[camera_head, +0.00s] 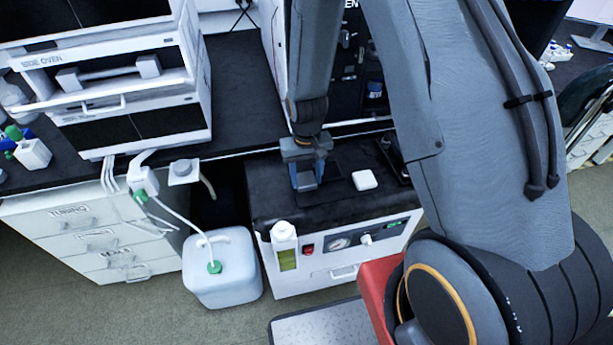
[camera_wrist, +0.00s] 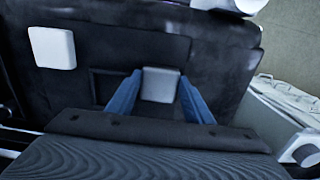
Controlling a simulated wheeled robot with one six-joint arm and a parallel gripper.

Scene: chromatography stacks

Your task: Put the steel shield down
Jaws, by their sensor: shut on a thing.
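My gripper (camera_head: 307,172) points down over the black top of a white cabinet unit. Its two blue fingers show in the wrist view (camera_wrist: 159,98), shut on a small light-grey block, which I take to be the steel shield (camera_wrist: 160,85). The grey piece also shows low between the fingers in the head view (camera_head: 306,181). It is at or just above the black top; I cannot tell whether it touches. The fingers and wrist hide part of it.
A separate white block (camera_head: 364,180) lies on the black top (camera_head: 270,200), right of my gripper; it also shows in the wrist view (camera_wrist: 52,48). A bottle (camera_head: 285,246) stands at the unit's front. A white jug (camera_head: 222,268) stands on the floor to the left.

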